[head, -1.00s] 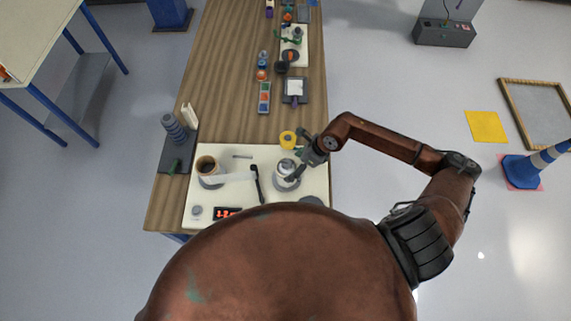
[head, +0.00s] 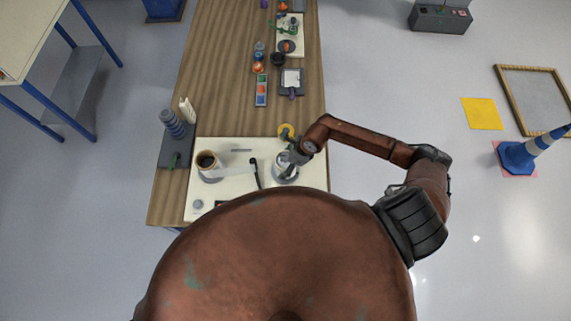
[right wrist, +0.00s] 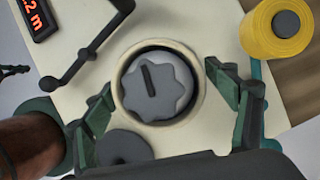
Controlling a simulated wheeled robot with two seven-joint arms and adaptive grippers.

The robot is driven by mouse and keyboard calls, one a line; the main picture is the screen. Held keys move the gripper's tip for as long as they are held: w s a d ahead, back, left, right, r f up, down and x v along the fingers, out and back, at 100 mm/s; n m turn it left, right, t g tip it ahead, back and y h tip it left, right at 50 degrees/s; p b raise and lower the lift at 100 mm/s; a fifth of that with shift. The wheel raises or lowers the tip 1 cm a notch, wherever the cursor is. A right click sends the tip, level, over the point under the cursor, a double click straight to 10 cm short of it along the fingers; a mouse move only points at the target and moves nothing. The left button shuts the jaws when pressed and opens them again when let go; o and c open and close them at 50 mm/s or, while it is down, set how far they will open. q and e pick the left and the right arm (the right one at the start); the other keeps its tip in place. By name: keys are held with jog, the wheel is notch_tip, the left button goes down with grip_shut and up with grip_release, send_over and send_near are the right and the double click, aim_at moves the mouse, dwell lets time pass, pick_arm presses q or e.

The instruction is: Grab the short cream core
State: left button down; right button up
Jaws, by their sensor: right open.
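The short cream core shows in the right wrist view as a cream ring (right wrist: 118,92) around a grey knob (right wrist: 160,86) with a star-shaped edge and a dark slot. In the head view this spot (head: 285,175) is on the right part of the cream board and is partly covered by my gripper. My right gripper (right wrist: 168,102) is open over it, one green-grey finger on each side of the ring. My left gripper is not in view.
A yellow roll (right wrist: 270,35) stands just beyond the core. A black bent lever (right wrist: 85,52) lies close on its left. A dark grey disc (right wrist: 123,148) is near the left finger. A brown-rimmed roll (head: 208,161) stands farther left on the cream board (head: 230,187).

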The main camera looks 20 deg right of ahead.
jog(key=c, duration=1.4)
jog(key=shift+c, duration=0.2)
jog(key=shift+r, duration=0.15)
